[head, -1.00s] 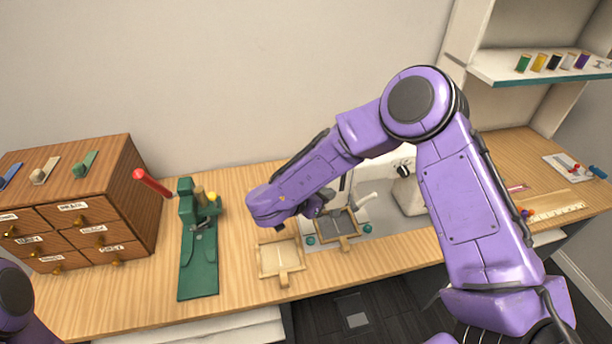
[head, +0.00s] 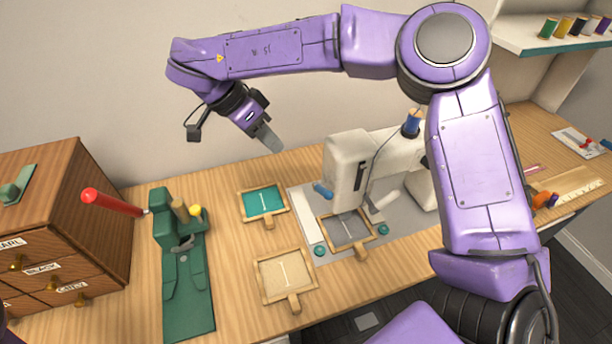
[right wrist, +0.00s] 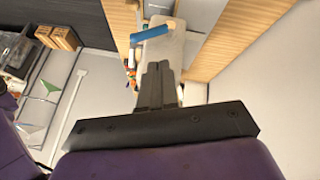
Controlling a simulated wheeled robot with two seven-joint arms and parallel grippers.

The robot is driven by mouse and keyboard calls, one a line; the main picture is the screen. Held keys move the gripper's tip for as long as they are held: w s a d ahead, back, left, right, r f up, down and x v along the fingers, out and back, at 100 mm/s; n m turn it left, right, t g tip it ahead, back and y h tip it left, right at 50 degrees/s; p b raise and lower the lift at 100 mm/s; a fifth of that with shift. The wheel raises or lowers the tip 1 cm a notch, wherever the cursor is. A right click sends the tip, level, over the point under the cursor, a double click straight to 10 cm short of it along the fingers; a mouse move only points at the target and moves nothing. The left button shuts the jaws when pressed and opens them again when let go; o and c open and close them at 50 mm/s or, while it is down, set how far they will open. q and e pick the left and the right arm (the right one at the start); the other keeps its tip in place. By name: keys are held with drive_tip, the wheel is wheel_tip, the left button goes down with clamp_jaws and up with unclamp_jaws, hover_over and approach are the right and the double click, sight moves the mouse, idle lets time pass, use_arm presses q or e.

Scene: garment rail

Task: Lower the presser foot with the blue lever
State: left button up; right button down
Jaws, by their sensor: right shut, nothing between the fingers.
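The white sewing machine (head: 350,160) stands right of centre on the table. The small blue lever (head: 322,190) sticks out from the left side of its head. A blue bar that looks like the lever (right wrist: 150,36) shows beyond my fingertips in the right wrist view. My right gripper (head: 270,142) is shut and empty, in the air up and left of the machine head, apart from the lever. Its closed fingers show in the right wrist view (right wrist: 158,68). A grey framed piece (head: 345,231) lies under the machine head. I cannot make out the presser foot clearly. My left gripper is out of view.
A teal framed piece (head: 264,200) and a beige one (head: 285,275) lie left of the machine. A green stand (head: 186,290), a red-handled tool (head: 112,203) and a drawer cabinet (head: 95,200) are farther left. A blue spool (head: 411,124) tops the machine.

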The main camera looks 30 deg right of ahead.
drive_tip(key=s, duration=0.1)
approach(321, 189)
drive_tip(key=p+x, duration=0.2)
drive_tip(key=x, duration=0.3)
drive_tip(key=shift+s+d+f, duration=0.15)
drive_tip(key=shift+d+f, duration=0.1)
drive_tip(key=shift+d, duration=0.1)
drive_tip(key=shift+s+f, duration=0.15)
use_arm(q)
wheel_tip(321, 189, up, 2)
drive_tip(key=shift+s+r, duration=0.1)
use_arm(e)
drive_tip(key=shift+f, duration=0.1)
